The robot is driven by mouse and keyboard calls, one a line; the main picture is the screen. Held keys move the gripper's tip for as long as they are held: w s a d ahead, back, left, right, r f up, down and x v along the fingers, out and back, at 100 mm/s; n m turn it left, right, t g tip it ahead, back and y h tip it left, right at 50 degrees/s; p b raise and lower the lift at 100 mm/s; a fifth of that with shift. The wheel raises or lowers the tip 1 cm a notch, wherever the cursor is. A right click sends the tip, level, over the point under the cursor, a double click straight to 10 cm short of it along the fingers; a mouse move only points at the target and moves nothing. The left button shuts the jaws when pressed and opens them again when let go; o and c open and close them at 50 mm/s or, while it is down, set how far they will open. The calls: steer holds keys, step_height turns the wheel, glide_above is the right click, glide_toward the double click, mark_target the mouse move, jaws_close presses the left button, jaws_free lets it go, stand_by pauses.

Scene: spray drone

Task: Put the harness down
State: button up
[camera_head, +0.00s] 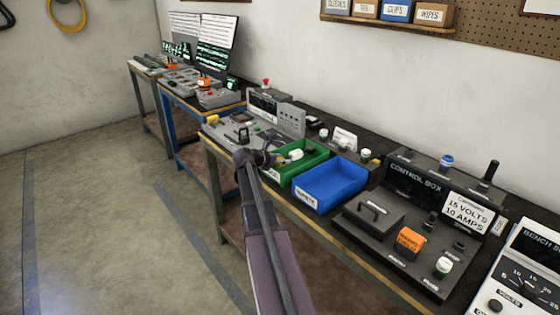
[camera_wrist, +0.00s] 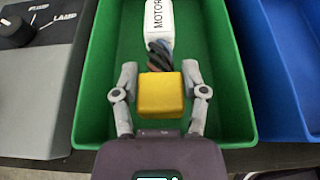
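The harness has a yellow block (camera_wrist: 160,95), short dark twisted wires and a white plug (camera_wrist: 158,22) marked MOTOR. In the wrist view the yellow block sits between the two fingers of my gripper (camera_wrist: 160,82), which look closed on its sides. The wires and white plug point away from me, over the green bin (camera_wrist: 88,85). In the head view my gripper (camera_head: 262,158) is at the near left end of the green bin (camera_head: 300,170), and the white plug (camera_head: 296,154) shows over its inside. I cannot tell whether the harness touches the bin floor.
A blue bin (camera_head: 330,185) stands right beside the green one. A control box (camera_head: 425,185) and a dark lidded box with a handle (camera_head: 373,215) are to the right. A grey panel unit (camera_head: 275,115) stands behind on the left. The bench's front edge runs close below.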

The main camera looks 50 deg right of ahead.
steer(key=shift+o, duration=1.2)
steer(key=shift+r, duration=0.2)
steer(key=shift+r+p, duration=0.45)
steer(key=shift+p, duration=0.15)
steer(key=shift+a+r, duration=0.2)
steer(key=shift+a, duration=0.1)
steer(key=p+v, duration=0.4)
steer(key=v, duration=0.7)
steer(key=shift+a+p, duration=0.2)
steer(key=shift+p, duration=0.1)
